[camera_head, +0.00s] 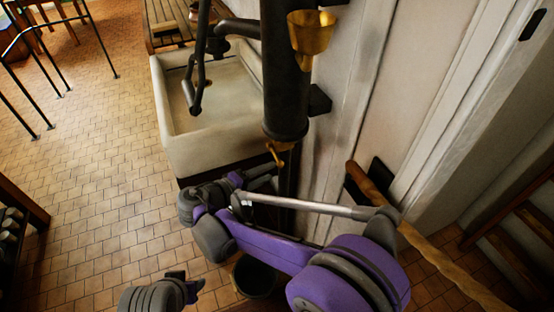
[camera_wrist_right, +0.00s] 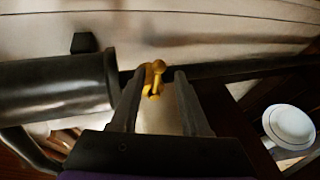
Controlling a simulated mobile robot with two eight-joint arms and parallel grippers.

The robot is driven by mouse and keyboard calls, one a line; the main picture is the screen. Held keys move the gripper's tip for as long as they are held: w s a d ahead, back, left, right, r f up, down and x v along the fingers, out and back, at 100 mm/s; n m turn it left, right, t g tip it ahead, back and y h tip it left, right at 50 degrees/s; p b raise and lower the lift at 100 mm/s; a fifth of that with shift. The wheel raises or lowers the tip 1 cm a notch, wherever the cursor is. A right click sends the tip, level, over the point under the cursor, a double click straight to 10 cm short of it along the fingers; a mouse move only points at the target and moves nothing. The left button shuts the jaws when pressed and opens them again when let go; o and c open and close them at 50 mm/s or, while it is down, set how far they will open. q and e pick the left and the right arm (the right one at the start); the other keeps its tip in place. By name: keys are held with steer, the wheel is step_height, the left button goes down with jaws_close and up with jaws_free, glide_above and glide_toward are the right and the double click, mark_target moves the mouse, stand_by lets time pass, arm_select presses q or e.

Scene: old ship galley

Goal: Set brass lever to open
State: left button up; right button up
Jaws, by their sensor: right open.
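The small brass lever (camera_head: 277,155) hangs at the lower end of a thick dark vertical pipe (camera_head: 285,95). It also shows in the right wrist view (camera_wrist_right: 153,78), with a rounded knob. My right gripper (camera_head: 268,172) is open beside the lever, low under the pipe. In the right wrist view its two fingers (camera_wrist_right: 159,76) stand on either side of the lever's picture, with a gap visible; I cannot tell how much depth separates them. My left gripper (camera_head: 188,287) is at the bottom edge, partly cut off, far from the lever; its jaw opening is unclear.
A pale stone sink (camera_head: 165,105) stands left of the pipe. A brass funnel (camera_head: 310,35) is fixed higher on the pipe. A dark bucket (camera_head: 255,280) is on the floor below my right arm. A wooden rail (camera_head: 440,258) slants at right.

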mark_target(277, 156)
steer(key=a+t+h, duration=0.1)
steer(key=a, duration=0.3)
steer(key=x, duration=1.1)
steer(key=shift+w+a+r+p, duration=0.1)
steer(key=shift+w+p, duration=0.05)
steer(key=shift+p, duration=0.25)
jaws_close()
stand_by(0.6)
